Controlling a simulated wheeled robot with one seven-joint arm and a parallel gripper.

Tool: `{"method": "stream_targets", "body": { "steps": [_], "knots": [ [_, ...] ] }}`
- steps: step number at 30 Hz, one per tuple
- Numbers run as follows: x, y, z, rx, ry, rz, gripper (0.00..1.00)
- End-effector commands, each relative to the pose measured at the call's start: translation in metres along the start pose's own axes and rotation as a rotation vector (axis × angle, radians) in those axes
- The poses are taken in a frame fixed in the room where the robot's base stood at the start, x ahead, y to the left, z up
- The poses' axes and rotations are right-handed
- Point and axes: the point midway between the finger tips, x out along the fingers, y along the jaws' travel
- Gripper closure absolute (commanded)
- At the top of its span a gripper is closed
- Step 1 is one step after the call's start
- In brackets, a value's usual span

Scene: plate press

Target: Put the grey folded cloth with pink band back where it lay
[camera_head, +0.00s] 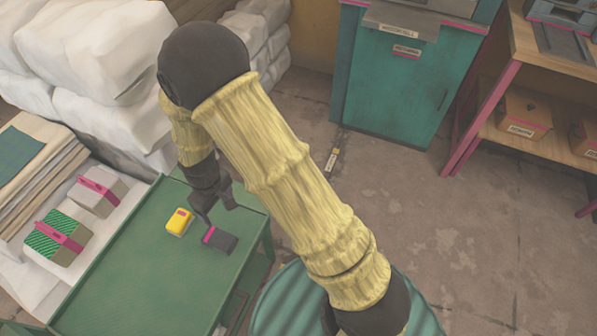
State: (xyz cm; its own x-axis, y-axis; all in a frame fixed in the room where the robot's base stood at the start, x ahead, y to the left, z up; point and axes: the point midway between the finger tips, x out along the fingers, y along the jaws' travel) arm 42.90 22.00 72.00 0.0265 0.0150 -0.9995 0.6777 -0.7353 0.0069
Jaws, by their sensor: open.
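A light grey folded block with a pink band (104,195) lies on the white surface at the left, beside a green striped block with a pink band (50,246). It looks like the grey folded cloth. A smaller dark grey piece with a pink band near its left end (226,243) lies on the green table (130,270). My gripper (219,210) is open and points down above the table's far right part, just behind the dark grey piece. The jaws look empty. I cannot tell whether a finger touches the dark grey piece.
A yellow block with a pink mark (179,223) lies on the table left of my gripper. White wrapped bales (90,45) stand behind. A teal cabinet (390,85) and a wooden shelf (545,120) stand farther right. The table's near part is clear.

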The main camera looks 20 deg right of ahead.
Motion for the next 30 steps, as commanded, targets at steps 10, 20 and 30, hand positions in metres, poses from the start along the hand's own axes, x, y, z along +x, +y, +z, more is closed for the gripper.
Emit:
{"method": "stream_targets", "body": {
  "steps": [10,20,30],
  "knots": [
    [-0.108,0.085,0.092,0.383,0.101,0.041,0.23],
    [-0.166,0.107,0.191,0.7,0.181,0.086,0.23],
    [-0.171,0.107,0.204,0.743,0.188,0.091,0.23]
  ]
}}
